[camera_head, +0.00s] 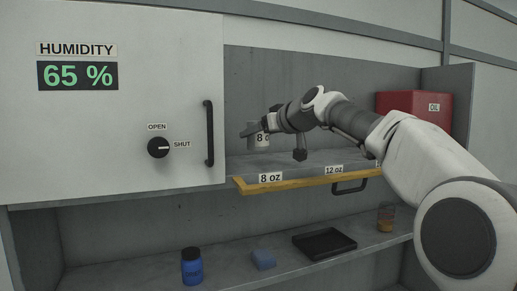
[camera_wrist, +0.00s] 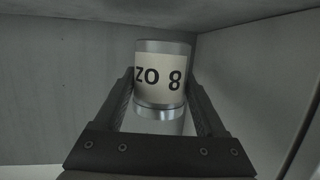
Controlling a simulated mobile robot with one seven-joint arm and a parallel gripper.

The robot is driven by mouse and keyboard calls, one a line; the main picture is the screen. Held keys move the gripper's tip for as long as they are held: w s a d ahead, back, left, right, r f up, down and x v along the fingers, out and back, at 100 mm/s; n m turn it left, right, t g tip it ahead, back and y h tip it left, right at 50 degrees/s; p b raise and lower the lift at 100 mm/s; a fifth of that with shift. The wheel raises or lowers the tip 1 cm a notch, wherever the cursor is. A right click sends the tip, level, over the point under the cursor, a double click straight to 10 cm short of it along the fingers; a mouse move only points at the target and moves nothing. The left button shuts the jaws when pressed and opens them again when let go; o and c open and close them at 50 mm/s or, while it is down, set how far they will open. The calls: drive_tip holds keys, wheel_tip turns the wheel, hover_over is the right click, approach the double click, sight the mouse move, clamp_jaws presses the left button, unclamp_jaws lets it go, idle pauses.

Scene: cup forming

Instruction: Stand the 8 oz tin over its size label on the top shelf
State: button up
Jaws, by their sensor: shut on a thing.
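The 8 oz tin (camera_head: 258,141) is a pale metal cylinder with a cream "8 oz" label, at the back left of the top shelf (camera_head: 285,160). My gripper (camera_head: 256,131) is shut on it. In the wrist view the tin (camera_wrist: 162,75) sits between the two fingers (camera_wrist: 163,110), and its lettering appears upside down. The tin looks upright; I cannot tell whether its base touches the shelf. The "8 oz" size label (camera_head: 270,178) is on the yellow shelf edge, below and in front of the tin. A "12 oz" label (camera_head: 334,170) is to its right.
A white cabinet door (camera_head: 120,130) with a black handle (camera_head: 209,133) stands close left of the tin. A red oil box (camera_head: 413,105) is at the right of the shelf. The lower shelf holds a blue jar (camera_head: 192,267), a blue block (camera_head: 263,260) and a black tray (camera_head: 324,243).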

sight(265, 144)
drive_tip(key=shift+f, duration=1.95)
drive_tip(key=shift+f+b, duration=0.15)
drive_tip(key=shift+b, duration=0.2)
drive_tip(key=o, duration=1.4)
drive_tip(key=shift+o, duration=0.2)
drive_tip(key=shift+r+p, duration=0.3)
drive_tip(key=shift+p, duration=0.05)
drive_tip(key=b+v, duration=0.6)
drive_tip(key=v, duration=0.6)
